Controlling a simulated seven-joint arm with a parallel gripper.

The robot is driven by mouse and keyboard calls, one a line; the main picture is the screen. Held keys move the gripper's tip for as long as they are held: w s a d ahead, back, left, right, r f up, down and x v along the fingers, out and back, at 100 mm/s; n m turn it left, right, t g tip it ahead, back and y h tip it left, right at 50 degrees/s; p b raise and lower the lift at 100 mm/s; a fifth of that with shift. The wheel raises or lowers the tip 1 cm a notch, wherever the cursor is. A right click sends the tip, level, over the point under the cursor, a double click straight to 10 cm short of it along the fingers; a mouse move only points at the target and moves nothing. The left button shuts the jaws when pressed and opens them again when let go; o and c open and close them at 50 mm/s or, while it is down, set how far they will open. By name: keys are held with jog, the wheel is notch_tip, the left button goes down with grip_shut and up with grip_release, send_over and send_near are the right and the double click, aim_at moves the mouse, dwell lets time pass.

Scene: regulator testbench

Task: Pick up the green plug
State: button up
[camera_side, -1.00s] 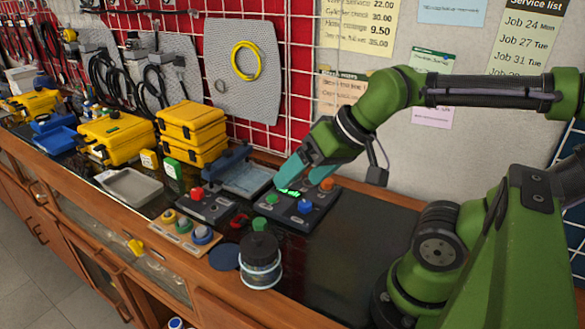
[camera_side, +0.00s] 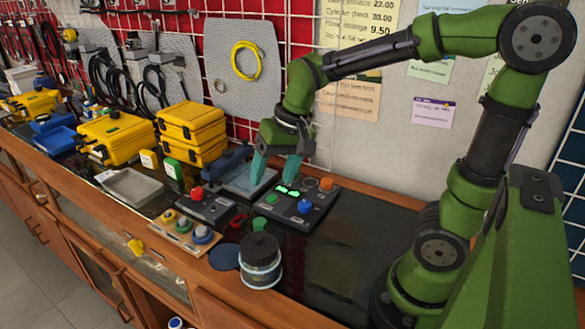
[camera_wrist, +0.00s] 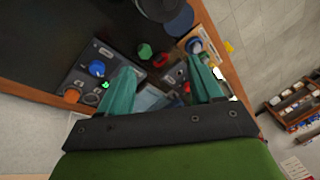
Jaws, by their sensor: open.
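The panel carries a blue knob (camera_side: 305,206) and an orange knob (camera_side: 327,184). A red ring-like piece (camera_side: 239,221) lies left of the plug. A dark-lidded jar (camera_side: 261,263) stands in front. A second panel with a red button (camera_side: 197,192) is left. The bench right is clear.

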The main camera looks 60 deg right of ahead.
jog(key=w+d+f+m+g+h, duration=0.1)
jog(key=w+d+f+m+g, duration=0.25)
jog(key=w, duration=0.25)
jog(key=m, duration=0.2)
send_over(260, 220)
jog(key=shift+h, duration=0.3)
jog(key=f, duration=1)
jog(key=shift+s+d+f, duration=0.1)
jog(key=shift+s+f, duration=0.15)
jog(key=shift+w+f, duration=0.15)
jog(key=shift+f, duration=1.35)
jog(key=shift+w+f, duration=0.15)
jog(key=shift+f, duration=1.35)
jog(key=shift+c, duration=0.2)
jog(key=c, duration=1.1)
jog(key=shift+r, duration=0.15)
